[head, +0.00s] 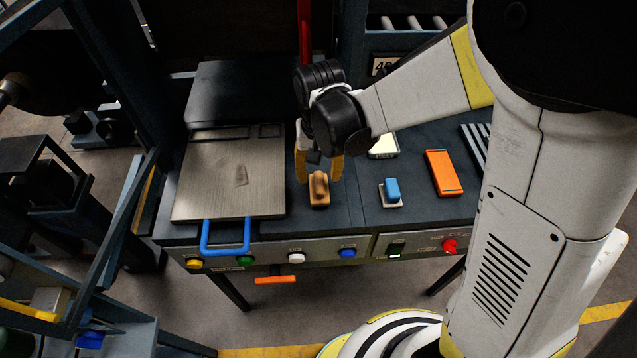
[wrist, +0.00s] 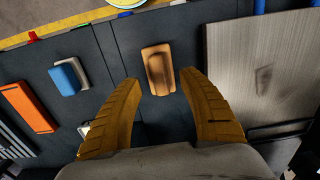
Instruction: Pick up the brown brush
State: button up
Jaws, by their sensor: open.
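The brown brush (head: 319,189) lies on the dark bench top, just right of a metal plate in the head view. In the wrist view the brush (wrist: 158,70) has a tan block with a darker raised grip along its middle. My gripper (head: 319,168) hangs just behind and above the brush in the head view. No contact shows.
The metal plate (head: 235,172) with a blue handle (head: 226,238) lies left of the brush. A blue-topped block (head: 391,190), an orange block (head: 443,172) and a pale item (head: 384,147) lie to the right. Buttons line the front panel (head: 320,248). Bench around the brush is clear.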

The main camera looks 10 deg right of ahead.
aim_at(319, 181)
notch_tip(319, 181, down, 4)
jog(key=shift+w+r+b, duration=0.15)
jog(key=shift+r+b, duration=0.05)
jog(key=shift+b, duration=0.1)
jog(key=shift+c, duration=0.5)
grip_shut()
notch_tip(319, 181, up, 4)
jog(key=shift+p, duration=0.6)
jog(key=s+d+r+p, duration=0.2)
jog(key=s+d+r, duration=0.4)
jog(key=d, duration=0.4)
jog(key=shift+s+r, duration=0.2)
jog(key=shift+r, duration=0.35)
